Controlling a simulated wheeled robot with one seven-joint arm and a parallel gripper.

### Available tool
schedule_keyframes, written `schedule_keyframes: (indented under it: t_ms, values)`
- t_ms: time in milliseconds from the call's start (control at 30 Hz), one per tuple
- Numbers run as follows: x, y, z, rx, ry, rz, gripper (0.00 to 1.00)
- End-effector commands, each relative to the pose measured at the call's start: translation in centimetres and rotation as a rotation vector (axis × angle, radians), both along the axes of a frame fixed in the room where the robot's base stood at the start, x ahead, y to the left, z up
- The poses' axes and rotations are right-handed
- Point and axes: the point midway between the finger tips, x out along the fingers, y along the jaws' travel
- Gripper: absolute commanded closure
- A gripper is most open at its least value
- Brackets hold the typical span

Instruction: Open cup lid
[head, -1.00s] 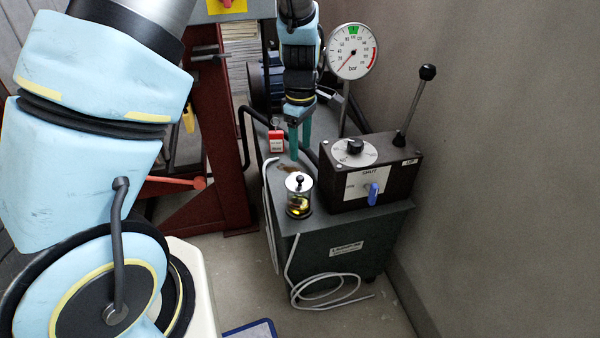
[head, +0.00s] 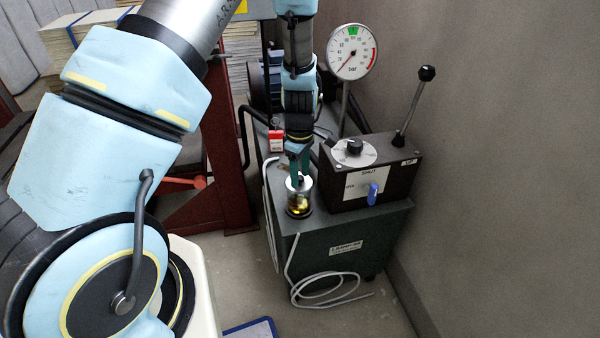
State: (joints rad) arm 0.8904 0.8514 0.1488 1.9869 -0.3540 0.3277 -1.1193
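The cup (head: 299,205) is a small clear glass jar with yellowish contents. It stands upright on the front part of the dark green machine cabinet. Its shiny round lid (head: 307,184) with a small dark knob is on top of the cup. My gripper (head: 299,177) points down from above, with its teal fingers at the lid, around the knob. The fingers partly hide the knob and the back of the lid. I cannot tell whether they touch or grip the knob.
A black control box (head: 370,175) with a dial, blue switch and upright lever stands close right of the cup. A pressure gauge (head: 351,52) rises behind it. A small red-and-white box (head: 276,141) is behind left.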

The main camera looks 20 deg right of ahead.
Motion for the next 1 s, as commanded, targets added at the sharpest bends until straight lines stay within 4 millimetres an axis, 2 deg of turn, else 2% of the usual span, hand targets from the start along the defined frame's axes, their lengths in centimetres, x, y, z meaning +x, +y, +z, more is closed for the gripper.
schedule_keyframes:
  t_ms: [67, 467, 1000]
  values:
    - [-0.01, 0.01, 0.01, 0.000, 0.000, 0.000, 0.55]
    - [-0.01, 0.02, 0.03, 0.000, 0.000, 0.000, 1.00]
    - [-0.02, 0.02, 0.03, 0.001, 0.001, 0.000, 1.00]
